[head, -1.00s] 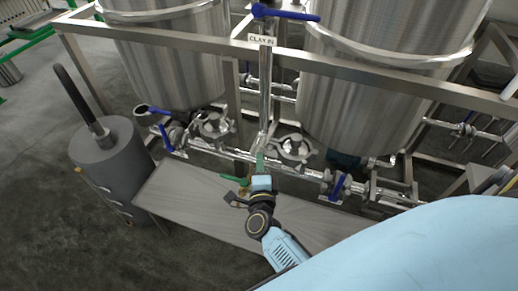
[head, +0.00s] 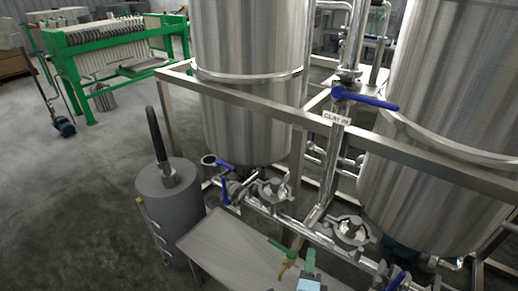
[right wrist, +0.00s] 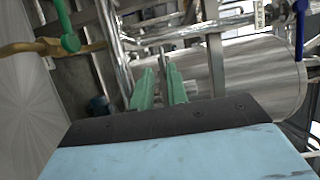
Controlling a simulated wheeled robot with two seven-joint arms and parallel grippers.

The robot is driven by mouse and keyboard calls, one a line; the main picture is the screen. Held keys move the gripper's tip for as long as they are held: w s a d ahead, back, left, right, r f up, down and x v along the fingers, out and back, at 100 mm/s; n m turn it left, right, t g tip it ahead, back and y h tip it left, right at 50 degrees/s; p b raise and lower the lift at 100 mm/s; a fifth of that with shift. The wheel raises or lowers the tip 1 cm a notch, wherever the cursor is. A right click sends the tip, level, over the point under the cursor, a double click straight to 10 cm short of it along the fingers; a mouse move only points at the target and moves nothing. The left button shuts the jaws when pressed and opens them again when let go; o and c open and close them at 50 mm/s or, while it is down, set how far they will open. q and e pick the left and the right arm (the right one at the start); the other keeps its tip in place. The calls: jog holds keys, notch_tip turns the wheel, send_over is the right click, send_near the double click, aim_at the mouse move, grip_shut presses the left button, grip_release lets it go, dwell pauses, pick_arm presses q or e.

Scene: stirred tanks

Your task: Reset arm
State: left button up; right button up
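My right gripper (head: 310,260) shows at the bottom edge of the head view, with its green fingers pointing up and its light blue body cut off by the frame. In the right wrist view its two green fingers (right wrist: 160,88) stand apart with a narrow gap and nothing between them. It is just right of a brass valve with a green handle (head: 283,249). That valve also shows at the upper left of the right wrist view (right wrist: 68,28), apart from the fingers. My left gripper is in neither view.
Two steel tanks (head: 245,90) stand behind a metal frame rail (head: 255,103). Pipes and blue-handled valves (head: 365,97) run around them. A grey cylinder (head: 170,205) stands beside the steel bench (head: 225,238).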

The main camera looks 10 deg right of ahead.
jog(key=s+a+f+n+g+y, duration=0.3)
jog(key=s+f+n+y, duration=0.4)
jog(key=f, duration=0.5)
jog(key=s+a+f+n+g+y, duration=0.25)
jog(key=s+f+n, duration=0.25)
jog(key=f+n, duration=0.55)
jog(key=s+d+f+n+g, duration=0.2)
jog(key=s+d+f+g, duration=0.1)
jog(key=s, duration=0.5)
jog(key=s+d+f+n+g+h, duration=0.1)
jog(key=s+d+f+n+g, duration=0.2)
jog(key=s+f, duration=0.2)
jog(key=s+d+f+n+g, duration=0.3)
jog(key=s+f, duration=0.2)
jog(key=s, duration=0.6)
jog(key=shift+s+d, duration=0.15)
jog(key=shift+d, duration=0.15)
jog(key=shift+f+g+h, duration=0.1)
jog(key=shift+g+h, duration=0.15)
